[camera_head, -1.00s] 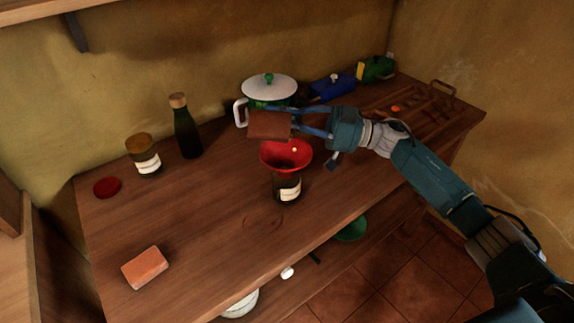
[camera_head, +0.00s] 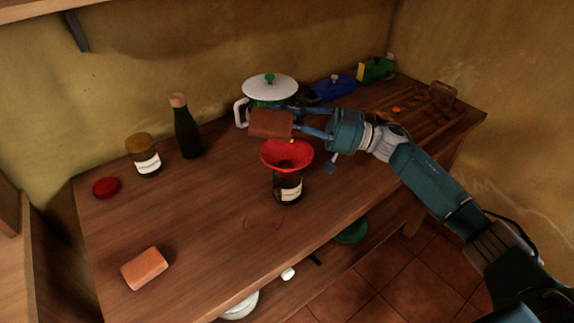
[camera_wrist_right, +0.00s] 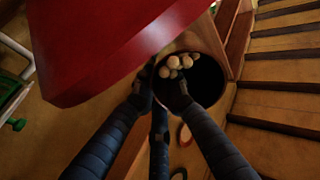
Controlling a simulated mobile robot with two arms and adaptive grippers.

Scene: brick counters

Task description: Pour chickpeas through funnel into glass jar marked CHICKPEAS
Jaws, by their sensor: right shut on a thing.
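My right gripper (camera_head: 292,118) is shut on a brown wooden cup (camera_head: 271,124) and holds it tilted just above the red funnel (camera_head: 287,155). In the right wrist view, several pale chickpeas (camera_wrist_right: 177,63) lie by the rim of the cup's dark opening (camera_wrist_right: 208,80), close to the large red funnel (camera_wrist_right: 110,50). The funnel sits in the mouth of a glass jar (camera_head: 290,190) with a white label, upright on the counter. The label is too small to read. A small pale bit shows between cup and funnel. The left gripper is not in view.
Behind the cup stands a white-lidded pot (camera_head: 270,88). A dark bottle (camera_head: 186,130), another labelled jar (camera_head: 146,158), a red lid (camera_head: 106,187) and an orange block (camera_head: 145,268) are to the left. Blue (camera_head: 333,88) and green (camera_head: 376,69) boxes stand behind. The front middle is clear.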

